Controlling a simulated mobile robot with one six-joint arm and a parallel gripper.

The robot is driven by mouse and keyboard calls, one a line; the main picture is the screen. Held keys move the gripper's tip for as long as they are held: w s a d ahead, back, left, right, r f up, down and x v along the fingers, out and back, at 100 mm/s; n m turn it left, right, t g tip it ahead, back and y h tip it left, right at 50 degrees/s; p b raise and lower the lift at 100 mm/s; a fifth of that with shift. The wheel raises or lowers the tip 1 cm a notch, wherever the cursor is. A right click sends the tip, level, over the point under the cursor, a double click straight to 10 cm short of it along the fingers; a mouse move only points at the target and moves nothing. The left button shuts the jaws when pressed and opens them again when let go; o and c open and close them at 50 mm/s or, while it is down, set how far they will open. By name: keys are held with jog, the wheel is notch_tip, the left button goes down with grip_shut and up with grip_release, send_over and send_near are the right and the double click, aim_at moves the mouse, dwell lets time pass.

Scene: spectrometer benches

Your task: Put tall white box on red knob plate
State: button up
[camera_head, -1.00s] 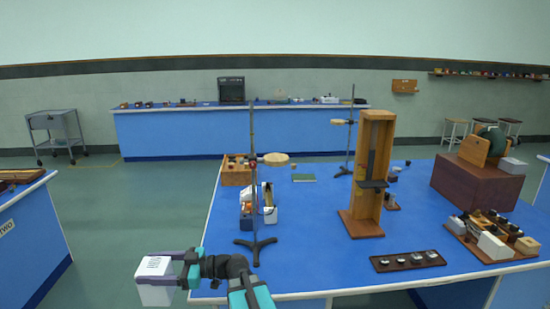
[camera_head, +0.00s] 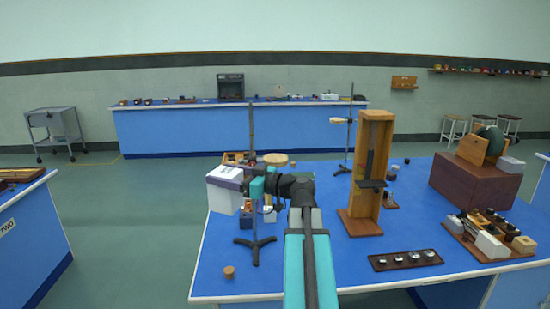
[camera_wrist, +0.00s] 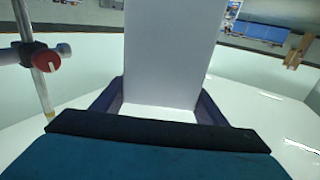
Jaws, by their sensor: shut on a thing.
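My gripper (camera_head: 232,177) is shut on the tall white box (camera_head: 223,198) and holds it upright in the air over the near left part of the blue bench. In the wrist view the box (camera_wrist: 168,55) stands between the two jaws (camera_wrist: 160,108). The round wooden plate (camera_head: 276,159) is on a dark rod stand, just behind and right of my gripper in the head view. A red knob (camera_wrist: 46,62) on a rod shows at the left of the wrist view, apart from the box. My arm hides part of the stand in the head view.
A second stand holds another round plate (camera_head: 340,120) beside a tall wooden frame (camera_head: 372,170). A cork (camera_head: 229,271) lies near the front left edge. A dark strip with metal pieces (camera_head: 405,260) lies at the front. The bench has clear blue surface around the stand's foot.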

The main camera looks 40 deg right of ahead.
jog(key=s+d+r+m+h, duration=0.1)
jog(key=s+d+r, duration=0.3)
jog(key=r, duration=0.4)
jog(key=s+d+r+m+t+h+p, duration=0.1)
jog(key=s+d+r+m+h, duration=0.1)
jog(key=s+d+r+h, duration=0.2)
jog(key=s+d+r, duration=0.1)
jog(key=d+r, duration=0.2)
jog(key=r, duration=0.1)
jog(key=shift+s, duration=0.25)
jog(key=shift+d, duration=0.1)
jog(key=w+d+f+p, duration=0.1)
jog(key=w+d+p, duration=0.1)
jog(key=w+d, duration=0.7)
jog(key=shift+w+d+f+p, duration=0.15)
jog(key=shift+w+d+p, duration=0.25)
jog(key=shift+d, duration=0.5)
jog(key=shift+w+d+f+p, duration=0.15)
jog(key=shift+f+p, duration=0.1)
jog(key=shift+f, duration=0.35)
jog(key=shift+w+d+f+p, duration=0.1)
jog(key=shift+d+f+p, duration=0.15)
jog(key=shift+f, duration=0.35)
jog(key=shift+w+d+f+p, duration=0.15)
jog(key=shift+f+p, duration=0.1)
jog(key=shift+f, duration=0.45)
jog(key=o, duration=2.1)
jog(key=shift+c, duration=0.2)
